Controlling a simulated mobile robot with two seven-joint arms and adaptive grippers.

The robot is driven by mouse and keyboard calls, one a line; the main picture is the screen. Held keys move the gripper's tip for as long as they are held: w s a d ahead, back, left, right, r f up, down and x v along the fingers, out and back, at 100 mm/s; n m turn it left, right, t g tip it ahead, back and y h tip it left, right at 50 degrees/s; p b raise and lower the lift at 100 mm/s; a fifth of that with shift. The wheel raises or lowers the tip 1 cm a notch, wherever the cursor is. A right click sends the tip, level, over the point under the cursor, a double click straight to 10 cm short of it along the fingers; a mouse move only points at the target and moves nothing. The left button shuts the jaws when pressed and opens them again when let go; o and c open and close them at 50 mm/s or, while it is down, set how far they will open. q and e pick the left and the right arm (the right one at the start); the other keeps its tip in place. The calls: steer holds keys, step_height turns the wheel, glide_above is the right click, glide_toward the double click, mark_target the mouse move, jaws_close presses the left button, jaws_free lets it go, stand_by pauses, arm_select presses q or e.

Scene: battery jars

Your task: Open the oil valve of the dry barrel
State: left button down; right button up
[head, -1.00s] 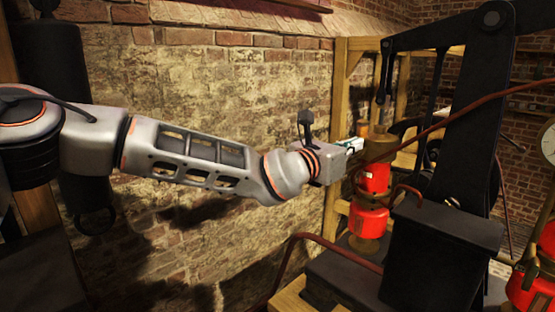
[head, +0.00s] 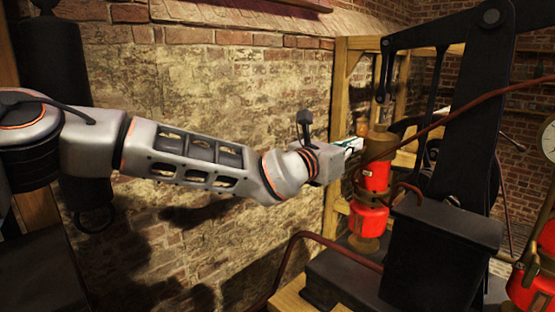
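A red barrel (head: 368,222) with brass-coloured parts stands upright on a dark base behind a black block. A second red barrel (head: 527,285) is cut off at the right edge. I cannot tell from this view which one is dry, and no oil valve can be made out clearly. My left gripper (head: 353,145) is at the upper left of the middle barrel, close to its brass top. Its fingers are small and partly hidden, so its opening is unclear. My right gripper is not in view.
A black machine frame (head: 462,130) with a beam and block stands right of the middle barrel. A dark red pipe (head: 325,241) curves in front at the lower left. A brick wall (head: 230,90) and wooden posts (head: 338,120) stand behind.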

arm_select(q)
steer(key=shift+f, duration=0.2)
steer(key=shift+w+a+r+p, duration=0.2)
steer(key=shift+w+a+p, duration=0.1)
steer(key=shift+w+a, duration=0.5)
steer(key=shift+w+a, duration=0.15)
steer(key=shift+w+a+f, duration=0.1)
steer(key=shift+w+a, duration=0.05)
stand_by(0.4)
steer(key=shift+p, duration=0.3)
steer(key=v, duration=0.6)
steer(key=shift+r+p, duration=0.3)
steer(key=shift+r, duration=0.15)
